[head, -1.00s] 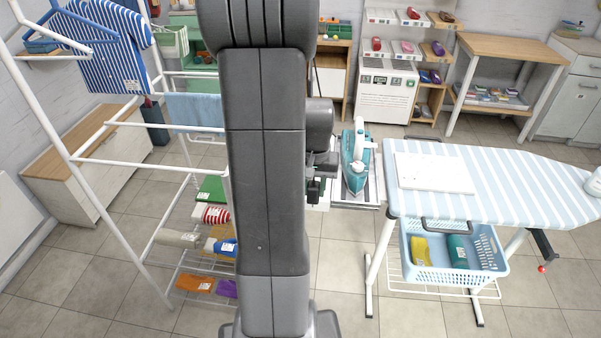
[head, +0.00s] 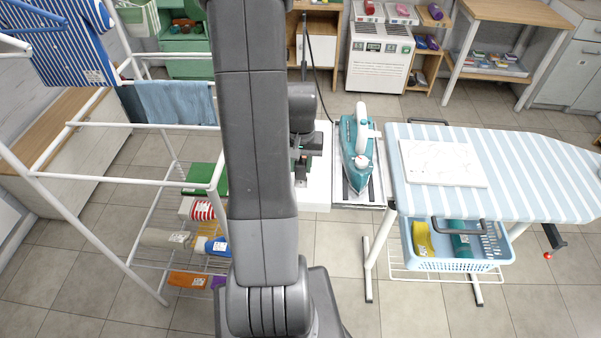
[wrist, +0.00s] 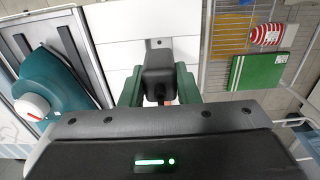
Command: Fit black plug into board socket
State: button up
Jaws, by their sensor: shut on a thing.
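My gripper (wrist: 158,88) is shut on the black plug (wrist: 158,72), which sits between its green fingers in the wrist view. A white board (wrist: 110,57) with seams lies beyond the plug. A small dark mark (wrist: 153,43) shows on the board just past the plug; I cannot tell whether it is the socket. I cannot tell whether the plug touches the board. In the head view my gripper (head: 301,165) is over the white board (head: 318,199), partly hidden by my arm, and the plug is not clearly seen.
A teal iron (head: 356,150) stands on a metal rest right of the board. The striped ironing board (head: 520,180) is farther right, above a blue basket (head: 456,262). A drying rack (head: 130,124) stands left. A dark cord (head: 317,65) hangs behind my arm.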

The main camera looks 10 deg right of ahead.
aim_at(301, 174)
jog(key=shift+f, duration=2)
jog(key=shift+f, duration=0.1)
jog(key=shift+f, duration=0.15)
jog(key=o, duration=1)
jog(key=shift+c, duration=0.2)
notch_tip(301, 174, up, 13)
jog(key=shift+f, duration=0.2)
jog(key=shift+f, duration=0.1)
